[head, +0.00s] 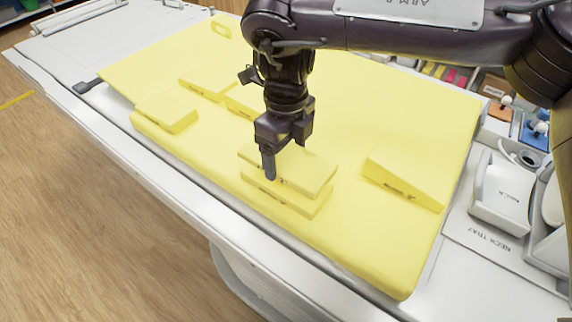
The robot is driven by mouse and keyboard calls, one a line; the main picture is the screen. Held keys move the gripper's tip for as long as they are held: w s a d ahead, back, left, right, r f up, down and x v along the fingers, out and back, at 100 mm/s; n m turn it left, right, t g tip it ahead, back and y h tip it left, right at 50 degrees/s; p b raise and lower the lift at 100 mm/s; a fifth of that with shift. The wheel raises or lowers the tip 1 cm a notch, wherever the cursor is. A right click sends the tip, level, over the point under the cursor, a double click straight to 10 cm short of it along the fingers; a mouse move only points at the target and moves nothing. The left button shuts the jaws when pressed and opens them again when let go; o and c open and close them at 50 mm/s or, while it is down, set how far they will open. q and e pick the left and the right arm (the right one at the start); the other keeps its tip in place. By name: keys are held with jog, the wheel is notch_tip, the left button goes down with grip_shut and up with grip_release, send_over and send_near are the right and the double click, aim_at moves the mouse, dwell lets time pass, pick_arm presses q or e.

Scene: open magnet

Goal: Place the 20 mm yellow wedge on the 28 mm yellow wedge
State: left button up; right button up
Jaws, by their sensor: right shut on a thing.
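My right gripper (269,172) points down from above and is shut on the upper yellow wedge (308,172), taken as the 20 mm wedge. That wedge lies flat directly over a lower yellow wedge (302,207), taken as the 28 mm wedge, on the yellow mat. Their edges run nearly parallel, and the lower one shows along the front. No gap between them is clear, but I cannot tell for sure that they touch. The printed sizes are too small to read. The far finger is hidden. My left gripper is not in view.
A larger yellow wedge (403,178) lies to the right on the mat (372,245). More yellow wedges lie at the left, one (166,113) near the front edge. A neck tray (482,237) with white parts is at the right. The mat's front right is clear.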

aim_at(286, 157)
jog(key=shift+f, duration=1.95)
jog(key=o, duration=1)
jog(key=shift+f, duration=0.15)
jog(key=shift+c, duration=0.2)
notch_tip(286, 157, up, 12)
jog(key=shift+r, duration=0.2)
